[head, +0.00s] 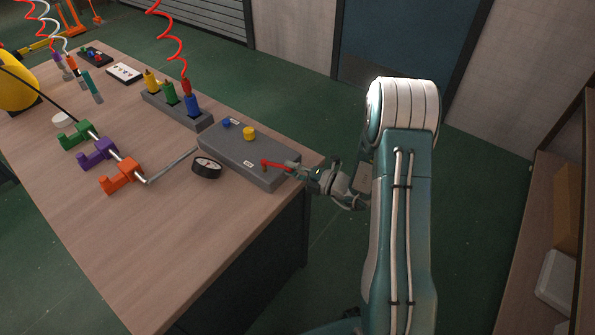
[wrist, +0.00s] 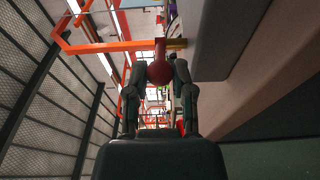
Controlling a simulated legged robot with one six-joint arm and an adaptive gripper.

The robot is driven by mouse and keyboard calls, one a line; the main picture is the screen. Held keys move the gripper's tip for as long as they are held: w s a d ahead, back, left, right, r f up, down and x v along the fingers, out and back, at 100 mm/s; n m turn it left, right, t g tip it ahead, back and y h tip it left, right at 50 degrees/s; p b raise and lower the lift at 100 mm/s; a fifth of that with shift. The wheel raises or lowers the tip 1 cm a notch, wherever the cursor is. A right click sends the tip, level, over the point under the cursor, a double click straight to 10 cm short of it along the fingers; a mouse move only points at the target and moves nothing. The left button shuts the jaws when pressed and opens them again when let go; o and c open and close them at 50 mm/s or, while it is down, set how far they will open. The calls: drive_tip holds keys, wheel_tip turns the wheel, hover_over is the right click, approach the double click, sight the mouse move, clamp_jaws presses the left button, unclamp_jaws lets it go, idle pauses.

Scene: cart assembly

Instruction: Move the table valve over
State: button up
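The table valve shows in the head view as a red lever (head: 277,164) on the right end of a grey box (head: 236,150) on the table. My gripper (head: 297,169) is at the lever's outer end, by the table's right edge. In the wrist view the red rounded end of the valve lever (wrist: 160,72) sits between the two fingers of my gripper (wrist: 160,64). The fingers appear closed against it on both sides. The exact contact is small and dark.
The grey box also carries a blue knob (head: 226,122) and a yellow knob (head: 249,133). A black round gauge (head: 207,167) and orange, purple and green clamps (head: 120,178) lie to the left. A shelf (head: 545,210) stands at the right. Floor between is clear.

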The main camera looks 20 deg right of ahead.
drive_tip(key=shift+s+a+f, duration=0.1)
drive_tip(key=shift+s+a, duration=0.2)
drive_tip(key=shift+s, duration=0.2)
drive_tip(key=shift+s+a+f, duration=0.1)
drive_tip(key=shift+s+a, duration=0.15)
drive_tip(key=shift+s, duration=0.2)
drive_tip(key=shift+s+a, duration=0.45)
drive_tip(key=shift+a, duration=0.1)
drive_tip(key=o, duration=0.9)
drive_tip(key=shift+w, duration=0.1)
drive_tip(key=shift+r, duration=0.1)
